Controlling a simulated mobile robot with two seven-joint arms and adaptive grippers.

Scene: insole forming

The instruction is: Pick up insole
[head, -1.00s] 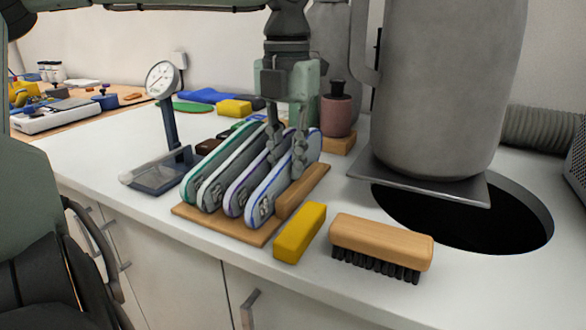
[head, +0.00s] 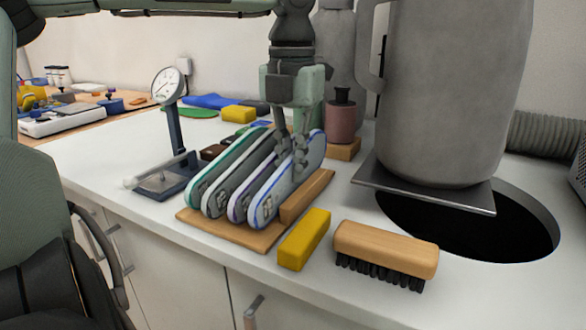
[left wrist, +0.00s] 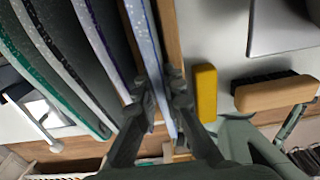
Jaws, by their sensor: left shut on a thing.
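Several insoles stand on edge side by side in a wooden rack (head: 243,236) on the white counter. The rightmost is a pale insole with a blue edge (head: 283,192); it also shows in the left wrist view (left wrist: 148,45). To its left stand a purple-edged insole (head: 240,192), a grey one and a green-edged insole (head: 205,178). My left gripper (head: 292,160) points down over the rack, its fingers shut on the rear upper part of the blue-edged insole. That insole still stands in the rack. In the left wrist view its edge runs between the fingers (left wrist: 163,98). My right gripper is not seen.
A yellow block (head: 304,240) and a wooden brush (head: 385,254) lie right of the rack. A dial gauge (head: 168,88) stands to its left. A pink bottle (head: 341,118) and a large grey vessel (head: 430,90) stand behind, beside a round dark opening (head: 470,225).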

